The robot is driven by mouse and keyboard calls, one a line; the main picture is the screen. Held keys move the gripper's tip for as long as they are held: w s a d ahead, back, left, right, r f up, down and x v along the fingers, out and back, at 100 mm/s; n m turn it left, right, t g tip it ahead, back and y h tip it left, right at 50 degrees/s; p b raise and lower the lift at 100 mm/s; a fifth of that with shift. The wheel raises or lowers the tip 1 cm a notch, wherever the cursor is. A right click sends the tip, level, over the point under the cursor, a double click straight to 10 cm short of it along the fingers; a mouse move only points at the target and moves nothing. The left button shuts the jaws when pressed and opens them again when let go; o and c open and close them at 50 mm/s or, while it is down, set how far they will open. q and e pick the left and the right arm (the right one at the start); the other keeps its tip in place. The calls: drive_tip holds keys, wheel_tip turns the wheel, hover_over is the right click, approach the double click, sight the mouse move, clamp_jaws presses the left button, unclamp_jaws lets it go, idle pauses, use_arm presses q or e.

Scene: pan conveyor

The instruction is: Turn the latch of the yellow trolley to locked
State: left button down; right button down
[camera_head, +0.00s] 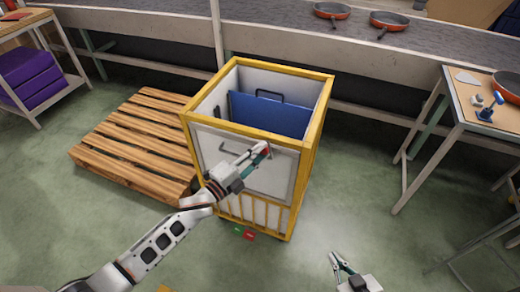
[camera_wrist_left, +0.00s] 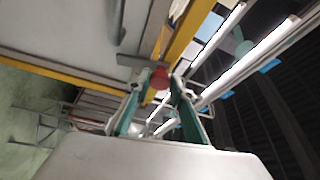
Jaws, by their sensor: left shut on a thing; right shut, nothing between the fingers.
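The yellow trolley (camera_head: 318,118) stands in the middle of the head view, with pale side panels. My left gripper (camera_head: 263,153) is at its front panel, near the upper right. It is shut on a small red knob, which shows between the fingertips in the left wrist view (camera_wrist_left: 159,78). The knob appears to belong to the latch; its lever is mostly hidden by the gripper, and I cannot tell its position. My right gripper (camera_head: 339,262) is shut and empty over the floor, right of the trolley.
A blue panel (camera_head: 262,114) with a dark handle is inside the trolley. A wooden pallet (camera_head: 135,140) lies to its left. Small green and red marks (camera_head: 249,235) show at its base. A conveyor (camera_head: 285,40) with pans runs behind. A workbench (camera_head: 455,100) stands right.

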use_arm(q)
drive_tip(key=shift+m+g+p, duration=0.3)
drive_tip(key=shift+m+p, duration=0.35)
drive_tip(key=shift+m, duration=0.25)
drive_tip(key=c, duration=1.8)
unclamp_jaws()
drive_tip(key=shift+o, duration=0.2)
drive_tip(key=v, duration=1.2)
drive_tip(key=shift+r, duration=0.25)
drive_tip(key=shift+s, duration=0.1)
